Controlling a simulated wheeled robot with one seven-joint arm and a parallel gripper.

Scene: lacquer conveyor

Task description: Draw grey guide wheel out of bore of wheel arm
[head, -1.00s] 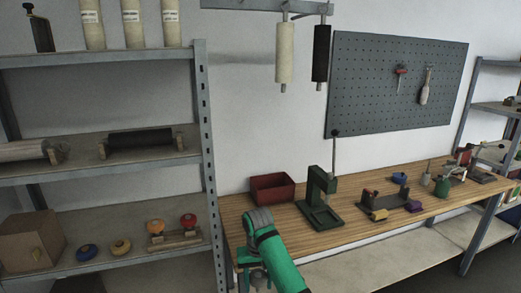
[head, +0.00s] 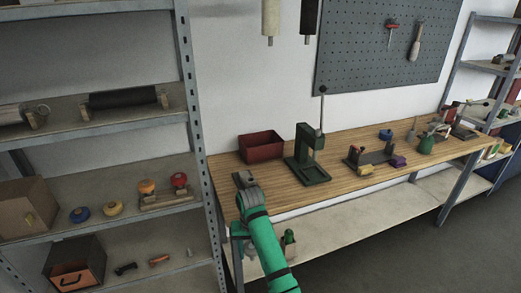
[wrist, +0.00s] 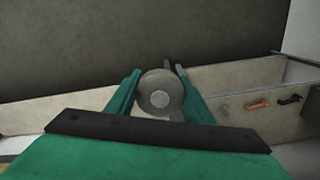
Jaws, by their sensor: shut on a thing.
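In the wrist view, a round grey wheel (wrist: 149,80) with a paler centre sits between the two green fingers of my gripper (wrist: 160,92). My gripper is shut on it. I cannot make out the wheel arm or its bore in the wrist view, and I cannot tell whether the wheel is still in any bore. In the head view my green arm is at the bench's near left corner and hides my gripper and the wheel. A small grey piece (head: 243,179) shows just beyond my arm there; I cannot tell what it is.
The wooden bench (head: 300,197) holds a red bin (head: 261,146), a dark green press (head: 306,160) and, farther right, a fixture (head: 376,156) with small coloured blocks. A metal shelf (head: 187,75) stands close on the left. Bare bench top lies before the press.

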